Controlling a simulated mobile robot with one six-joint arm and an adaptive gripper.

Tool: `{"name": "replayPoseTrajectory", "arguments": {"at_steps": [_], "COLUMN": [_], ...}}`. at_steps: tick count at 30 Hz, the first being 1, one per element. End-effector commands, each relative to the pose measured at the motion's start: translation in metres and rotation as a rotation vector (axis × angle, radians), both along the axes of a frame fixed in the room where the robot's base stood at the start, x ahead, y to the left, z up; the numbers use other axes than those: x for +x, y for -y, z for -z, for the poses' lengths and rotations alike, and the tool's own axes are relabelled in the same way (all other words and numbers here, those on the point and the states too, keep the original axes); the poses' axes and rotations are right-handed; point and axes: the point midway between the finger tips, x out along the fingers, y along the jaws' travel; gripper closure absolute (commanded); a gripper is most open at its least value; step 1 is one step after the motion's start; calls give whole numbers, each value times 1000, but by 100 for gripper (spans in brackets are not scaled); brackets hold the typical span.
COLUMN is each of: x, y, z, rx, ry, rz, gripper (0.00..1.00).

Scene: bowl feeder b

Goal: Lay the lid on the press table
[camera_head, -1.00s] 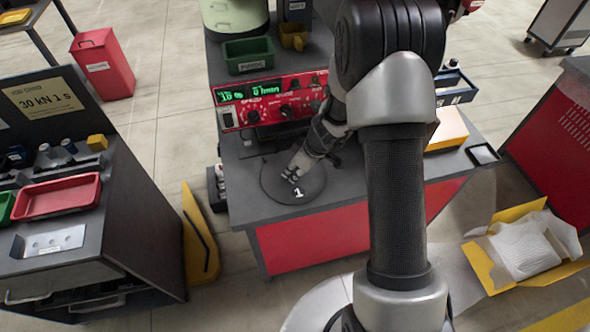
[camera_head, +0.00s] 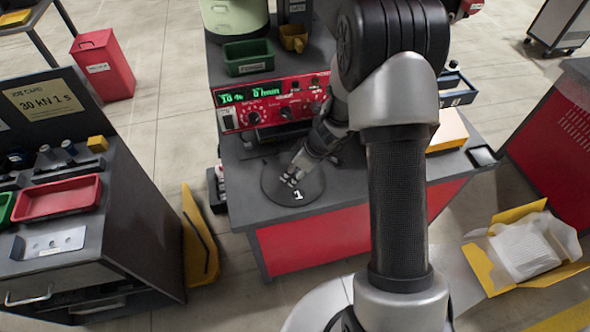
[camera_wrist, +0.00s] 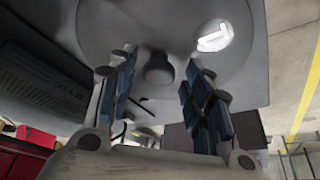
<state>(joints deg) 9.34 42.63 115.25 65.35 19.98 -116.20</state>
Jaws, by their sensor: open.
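The lid (camera_head: 309,187) is a dark grey round disc with a white "1" label, lying flat on the grey top of a red-fronted bench (camera_head: 240,205). The wrist view shows the lid (camera_wrist: 245,70) large, with its round knob (camera_wrist: 159,69) near the middle. My gripper (camera_head: 293,177) is over the lid in the head view. In the wrist view my gripper (camera_wrist: 161,80) is open, with blue-padded fingers on either side of the knob; contact cannot be told. Which surface is the press table cannot be told.
A red control box (camera_head: 270,104) stands behind the lid, with a green bin (camera_head: 249,57) farther back. A yellow-orange box (camera_head: 447,130) is to the right. A dark cabinet (camera_head: 140,210) with a red tray (camera_head: 58,197) stands at the left, beyond a floor gap.

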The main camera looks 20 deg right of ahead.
Motion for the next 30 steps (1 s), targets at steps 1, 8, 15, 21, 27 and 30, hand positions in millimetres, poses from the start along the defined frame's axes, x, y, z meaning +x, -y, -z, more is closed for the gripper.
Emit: {"name": "replayPoseTrajectory", "arguments": {"at_steps": [1,8,15,21,27,30], "x": [-1,-15,-27,-31,-53,-83], "y": [3,17,28,28,2,-13], "z": [-13,-61,-96,-114,-185,-230], "rx": [-2,-1,-1,4,35,49], "ry": [6,5,3,5,7,-9], "rz": [0,1,1,8,80,152], "gripper": [54,54,54,54,54,54]}}
